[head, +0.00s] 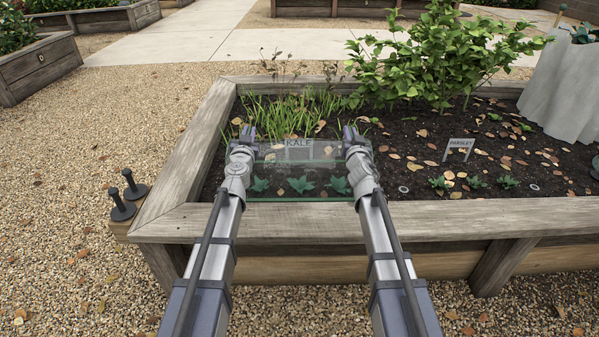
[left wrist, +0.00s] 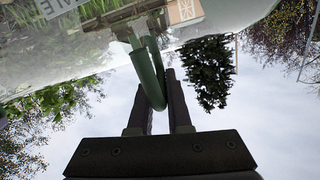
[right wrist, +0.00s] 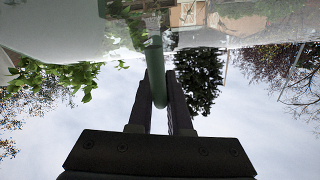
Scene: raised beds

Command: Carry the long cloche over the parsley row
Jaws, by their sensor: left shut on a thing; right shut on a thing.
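The long clear cloche (head: 300,165) spans between my two grippers, above the row of kale seedlings (head: 302,184), which show through it behind the KALE sign's (head: 299,144) front side. I cannot tell whether its lower edge touches the soil. My left gripper (head: 247,134) is shut on a green handle (left wrist: 146,72) at the cloche's left end. My right gripper (head: 351,134) is shut on the matching green handle (right wrist: 155,70) at its right end. The parsley row (head: 476,182) is a line of small seedlings to the right, in front of the PARSLEY sign (head: 458,145), uncovered.
Two pale rings, one left (head: 403,189) and one right (head: 533,187), lie in the soil beside the parsley. A leafy shrub (head: 440,60) stands behind. A grey-white cover (head: 565,90) stands far right. The wooden front rim (head: 430,220) borders the bed. Black knobbed objects (head: 121,206) sit left.

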